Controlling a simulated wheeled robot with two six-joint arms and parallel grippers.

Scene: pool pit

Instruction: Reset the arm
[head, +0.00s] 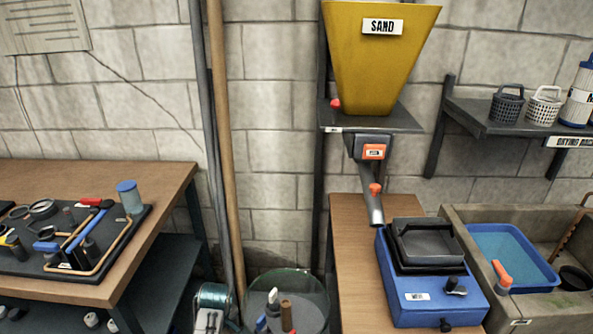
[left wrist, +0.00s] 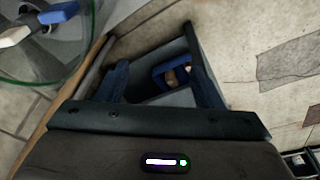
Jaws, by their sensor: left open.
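My left gripper (left wrist: 158,68) shows in the left wrist view, its two dark fingers spread apart with a gap between them. A blue-edged item with tan parts (left wrist: 172,76) shows through the gap. I cannot tell what it is or how far away it lies, and I see no grip on it. Neither gripper shows in the head view, and my right gripper is in no view.
A wooden bench (head: 172,178) with a tool tray (head: 140,216) stands left. A clear bin (head: 312,290) stands centre. A yellow sand hopper (head: 370,70) hangs above a blue machine (head: 425,308). A stone sink (head: 566,312) is right, under a shelf (head: 475,118).

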